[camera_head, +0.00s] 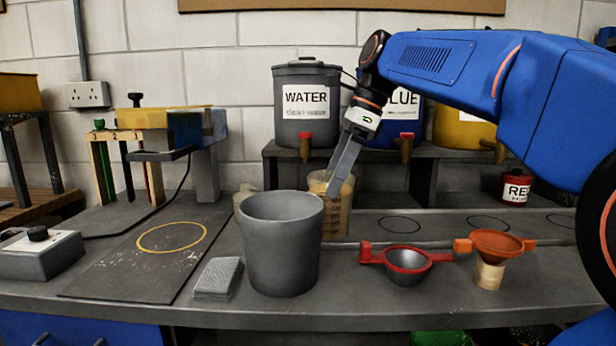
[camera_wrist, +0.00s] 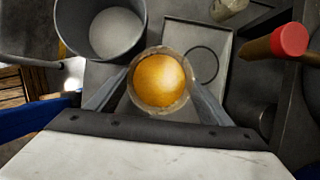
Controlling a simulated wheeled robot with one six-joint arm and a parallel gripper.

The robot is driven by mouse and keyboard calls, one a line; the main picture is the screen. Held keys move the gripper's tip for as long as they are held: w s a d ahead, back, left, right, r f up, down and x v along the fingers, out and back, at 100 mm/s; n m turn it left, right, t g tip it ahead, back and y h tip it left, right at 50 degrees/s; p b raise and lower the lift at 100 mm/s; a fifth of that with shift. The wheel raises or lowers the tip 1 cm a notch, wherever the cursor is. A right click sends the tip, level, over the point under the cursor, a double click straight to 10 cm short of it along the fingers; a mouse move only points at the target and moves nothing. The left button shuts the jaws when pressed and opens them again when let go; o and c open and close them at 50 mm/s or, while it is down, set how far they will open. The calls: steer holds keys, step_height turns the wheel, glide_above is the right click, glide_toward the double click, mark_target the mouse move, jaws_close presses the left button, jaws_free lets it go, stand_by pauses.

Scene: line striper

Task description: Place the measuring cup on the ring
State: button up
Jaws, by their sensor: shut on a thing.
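The measuring cup (camera_head: 337,212) is clear with graduation marks. It stands upright behind the grey bucket, which hides its lower left. The wrist view looks down into the cup (camera_wrist: 160,82), which holds yellow-orange liquid. My gripper (camera_head: 333,188) reaches down to it from above, with one finger on each side; it is shut on the cup. I cannot tell whether the cup's base touches the bench. A yellow ring (camera_head: 146,246) is marked on the dark board at left, with nothing on it. Thin black rings (camera_head: 399,233) are marked on the bench behind the funnel and ladle.
The grey bucket (camera_head: 283,245) stands between the cup and the board. Another clear container (camera_head: 243,194) is partly hidden.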

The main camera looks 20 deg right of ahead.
mark_target(316, 174)
steer(key=w, duration=0.2)
steer(key=w+f, duration=0.1)
steer(key=w, duration=0.2)
steer(key=w+a+f, duration=0.1)
steer(key=w, duration=0.2)
steer(key=shift+w+a, duration=0.1)
steer(key=shift+w, duration=0.15)
steer(key=shift+w+a+f, duration=0.1)
steer(key=shift+w+f, duration=0.1)
steer(key=shift+w, duration=0.5)
steer(key=shift+w+a+f, duration=0.15)
steer(key=shift+w+f, duration=0.05)
steer(key=shift+w, duration=0.55)
steer(key=shift+w+a+f, duration=0.1)
steer(key=shift+w+f, duration=0.1)
steer(key=shift+w, duration=0.5)
steer(key=shift+f, duration=0.15)
steer(key=o, duration=2.1)
steer(key=v, duration=1.2)
